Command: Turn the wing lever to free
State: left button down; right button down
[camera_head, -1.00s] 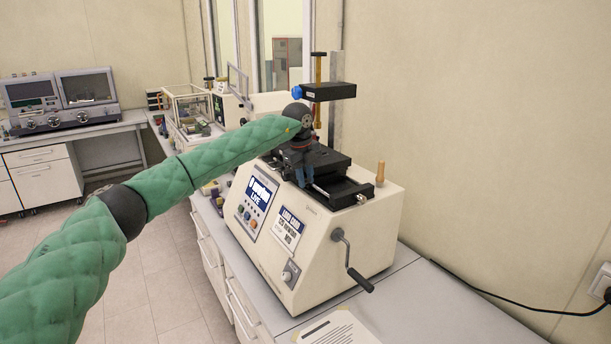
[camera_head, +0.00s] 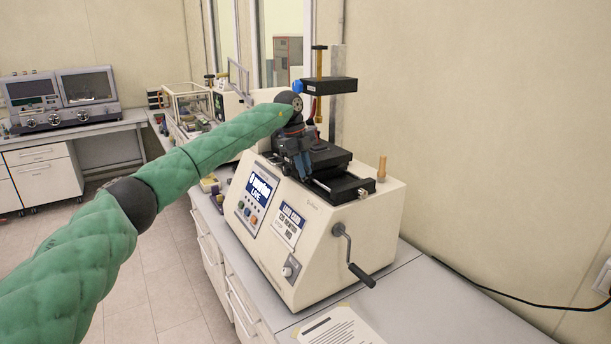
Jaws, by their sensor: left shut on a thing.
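The cream testing machine (camera_head: 335,258) stands on the bench, with a black carriage (camera_head: 340,188) on top. My left gripper (camera_head: 305,176) points down at the carriage's front left side, its arm reaching in from the left. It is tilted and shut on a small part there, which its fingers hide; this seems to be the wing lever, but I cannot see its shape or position. A black block with a blue knob (camera_head: 298,87) sits on a post above the carriage, just behind my wrist. My right gripper is not in view.
A crank handle (camera_head: 352,258) sticks out from the machine's front, and a wooden peg (camera_head: 382,168) stands at its right. A printed sheet (camera_head: 340,328) lies on the bench in front. A black cable (camera_head: 500,293) runs along the wall at right.

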pick_arm(q)
jog(key=shift+w+a+r+g+h, duration=0.35)
jog(key=shift+w+g+h, duration=0.3)
jog(key=shift+g, duration=0.25)
jog(key=shift+w+a+r+g+h, duration=0.15)
jog(key=shift+w+a+g+h, duration=0.25)
jog(key=shift+g+h, duration=0.45)
jog(key=c, duration=1.7)
grip_release()
